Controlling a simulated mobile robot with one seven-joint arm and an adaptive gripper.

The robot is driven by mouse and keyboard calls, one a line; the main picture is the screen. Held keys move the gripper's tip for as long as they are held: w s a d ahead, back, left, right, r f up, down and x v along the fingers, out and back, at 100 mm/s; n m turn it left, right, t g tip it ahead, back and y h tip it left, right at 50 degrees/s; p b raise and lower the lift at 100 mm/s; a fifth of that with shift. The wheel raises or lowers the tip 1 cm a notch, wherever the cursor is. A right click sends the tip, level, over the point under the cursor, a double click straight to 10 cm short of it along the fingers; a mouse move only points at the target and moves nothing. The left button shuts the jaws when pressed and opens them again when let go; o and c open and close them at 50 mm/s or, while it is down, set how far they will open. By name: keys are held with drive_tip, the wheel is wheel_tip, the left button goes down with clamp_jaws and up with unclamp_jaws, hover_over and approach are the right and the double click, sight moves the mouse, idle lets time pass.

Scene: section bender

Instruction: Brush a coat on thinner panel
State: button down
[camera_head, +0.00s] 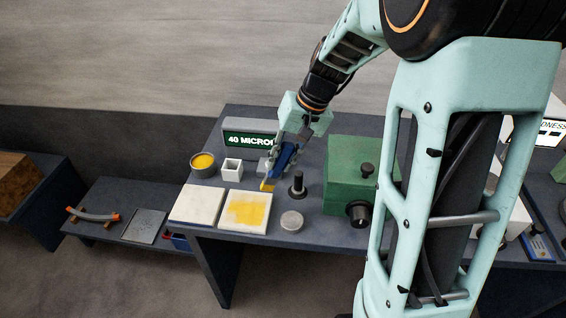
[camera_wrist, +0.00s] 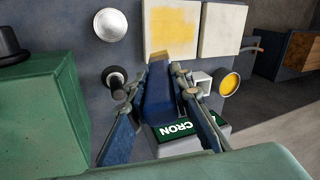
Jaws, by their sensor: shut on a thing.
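My gripper (camera_head: 279,162) is shut on a blue brush (camera_head: 284,157) with a yellow tip, held tilted down above the table. In the wrist view the brush (camera_wrist: 158,98) lies between both fingers (camera_wrist: 167,70). The brush tip is above or just behind a square panel with a yellow patch (camera_head: 247,211); contact cannot be told. This panel also shows in the wrist view (camera_wrist: 172,28). A plain off-white panel (camera_head: 198,205) lies to its left, and at right in the wrist view (camera_wrist: 223,28). Which panel is thinner is hard to tell.
A yellow paint tin (camera_head: 203,164) and a small white square holder (camera_head: 232,170) stand behind the panels. A "40 MICRON" display (camera_head: 249,138) stands at the back. A black post (camera_head: 297,187), a grey disc (camera_head: 292,221) and a green box (camera_head: 352,172) are to the right.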

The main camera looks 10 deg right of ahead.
sight(284, 142)
drive_tip(key=shift+r+p, duration=0.9)
drive_tip(key=shift+r, duration=0.7)
drive_tip(key=shift+a+f, duration=0.1)
